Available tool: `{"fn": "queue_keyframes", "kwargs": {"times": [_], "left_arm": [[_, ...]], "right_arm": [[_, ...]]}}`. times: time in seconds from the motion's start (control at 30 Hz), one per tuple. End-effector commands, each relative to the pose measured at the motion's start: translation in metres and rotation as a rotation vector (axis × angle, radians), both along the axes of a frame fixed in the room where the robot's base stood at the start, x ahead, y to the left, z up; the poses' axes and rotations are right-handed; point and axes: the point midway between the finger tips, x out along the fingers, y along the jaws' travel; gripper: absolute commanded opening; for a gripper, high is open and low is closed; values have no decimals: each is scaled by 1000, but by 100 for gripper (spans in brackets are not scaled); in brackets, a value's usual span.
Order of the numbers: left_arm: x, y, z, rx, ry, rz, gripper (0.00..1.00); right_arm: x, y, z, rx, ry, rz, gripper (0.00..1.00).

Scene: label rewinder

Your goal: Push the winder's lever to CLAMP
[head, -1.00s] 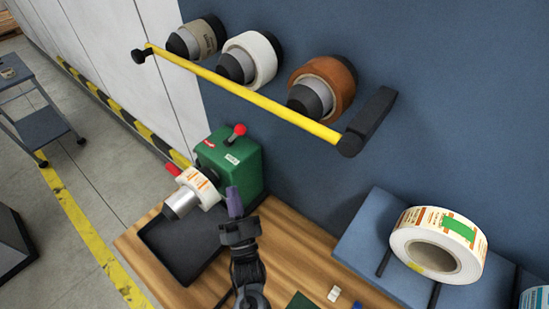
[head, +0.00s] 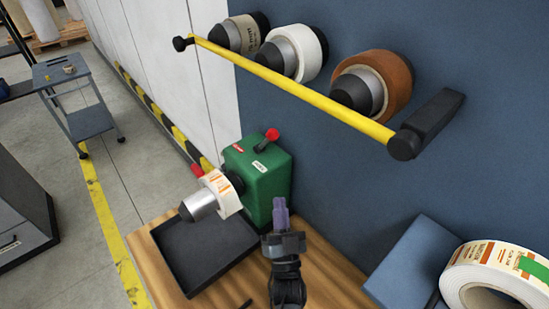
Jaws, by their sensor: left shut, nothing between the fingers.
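The green winder (head: 262,183) stands on the wooden bench against the blue wall. A label roll (head: 221,194) sits on the winder's grey spindle. My left gripper (head: 280,207) is shut and empty, its purple fingertips pointing up in front of the winder's lower right side, below the lever and apart from it. My right gripper is not in view.
A yellow bar (head: 290,89) on dark brackets crosses in front of several rolls on the wall, above and right of the winder. A black tray (head: 190,262) lies below the spindle. A large label roll (head: 497,275) is at the lower right.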

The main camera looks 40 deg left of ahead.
Motion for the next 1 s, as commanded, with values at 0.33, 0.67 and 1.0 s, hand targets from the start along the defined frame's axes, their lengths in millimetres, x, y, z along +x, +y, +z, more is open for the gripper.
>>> {"fn": "queue_keyframes", "kwargs": {"times": [0.33, 0.67, 1.0], "left_arm": [[16, 19, 18, 3, -3, 2, 0], [50, 57, 51, 3, -1, 2, 0], [74, 82, 73, 1, 0, 0, 0]], "right_arm": [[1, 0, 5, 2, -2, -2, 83], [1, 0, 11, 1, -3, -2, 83], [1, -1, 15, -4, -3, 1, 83]]}}
